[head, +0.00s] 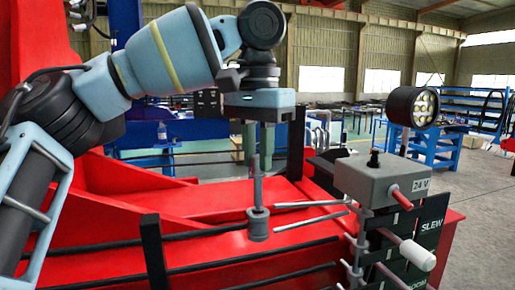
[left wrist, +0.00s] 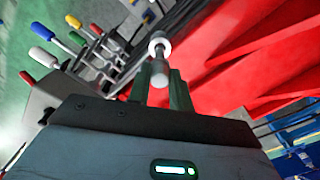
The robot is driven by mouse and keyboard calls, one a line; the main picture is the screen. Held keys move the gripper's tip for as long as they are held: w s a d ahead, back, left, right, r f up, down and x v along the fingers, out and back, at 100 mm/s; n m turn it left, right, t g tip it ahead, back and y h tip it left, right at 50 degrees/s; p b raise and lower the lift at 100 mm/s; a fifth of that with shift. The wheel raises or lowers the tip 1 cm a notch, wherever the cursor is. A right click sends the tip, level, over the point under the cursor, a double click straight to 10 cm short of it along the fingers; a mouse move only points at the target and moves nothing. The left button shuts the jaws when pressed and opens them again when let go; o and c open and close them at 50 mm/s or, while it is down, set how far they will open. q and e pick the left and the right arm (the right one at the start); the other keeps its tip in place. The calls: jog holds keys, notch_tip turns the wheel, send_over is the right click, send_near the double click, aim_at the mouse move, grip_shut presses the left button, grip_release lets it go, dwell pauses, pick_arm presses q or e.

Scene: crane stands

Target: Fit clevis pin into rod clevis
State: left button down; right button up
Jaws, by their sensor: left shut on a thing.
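My left gripper (head: 258,160) points down in the middle of the head view. Its green fingers are shut on a grey upright pin, which I take to be the clevis pin (head: 257,187). The pin's lower end meets a short grey cylindrical fitting, apparently the rod clevis (head: 258,224), above the red structure. In the left wrist view the pin (left wrist: 160,70) stands between the fingers (left wrist: 160,88), in line with a pale round fitting (left wrist: 159,41). I cannot tell whether the pin's tip is inside the fitting or only over it. My right gripper is not in view.
A grey control box marked 24 V (head: 380,181) with levers stands close at the right, with a round lamp (head: 411,106) above it. Dark and pale rods run beside the fitting. A black upright post (head: 153,250) stands at the left front.

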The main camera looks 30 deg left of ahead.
aim_at(258, 173)
pick_arm(q)
jog(key=shift+f, duration=3.35)
jog(key=c, duration=1.2)
grip_release()
jog(key=shift+r, duration=2.5)
jog(key=shift+r, duration=0.1)
jog(key=shift+r, duration=3.8)
